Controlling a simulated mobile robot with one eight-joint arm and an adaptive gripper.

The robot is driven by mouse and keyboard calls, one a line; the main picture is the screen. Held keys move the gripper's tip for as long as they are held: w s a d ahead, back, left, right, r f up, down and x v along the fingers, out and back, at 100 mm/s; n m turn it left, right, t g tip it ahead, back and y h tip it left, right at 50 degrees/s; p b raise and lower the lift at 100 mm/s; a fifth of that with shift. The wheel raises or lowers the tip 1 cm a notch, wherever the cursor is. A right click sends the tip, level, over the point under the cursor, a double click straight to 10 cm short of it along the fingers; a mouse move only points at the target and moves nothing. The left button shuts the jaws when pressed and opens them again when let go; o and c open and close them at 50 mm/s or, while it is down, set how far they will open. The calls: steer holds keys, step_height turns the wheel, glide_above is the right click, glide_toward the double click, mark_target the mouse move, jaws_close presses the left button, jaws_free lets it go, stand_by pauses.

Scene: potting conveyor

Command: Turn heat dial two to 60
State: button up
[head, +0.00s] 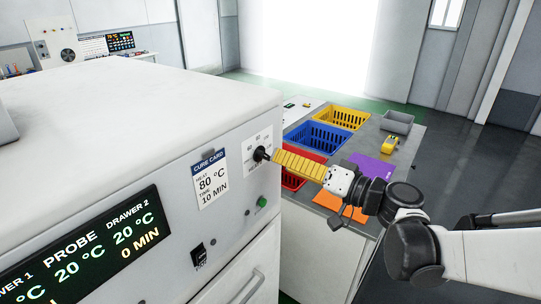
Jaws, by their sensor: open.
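A black dial knob (261,154) sticks out of a white panel on the oven front (226,214); its pointer and setting are too small to read. I cannot tell from any readable label that it is heat dial two. My gripper (273,155), with yellow ribbed fingers, reaches in from the right with its tips at or just beside the knob. It is open; whether the fingertips touch the knob cannot be told. The display (80,255) shows 20 °C for the probe and for drawer 2, with 0 MIN. A cure card (210,180) reads heat 80 °C, time 10 min.
A green button (262,201) and a black rocker switch (198,256) sit below the dial. A drawer handle (244,289) is lower down. Behind my gripper, a bench holds a blue basket (318,137), a yellow basket (341,117) and a grey bin (397,122). Dark floor lies open at right.

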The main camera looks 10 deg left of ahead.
steer(key=v, duration=0.6)
steer(key=shift+f, duration=0.1)
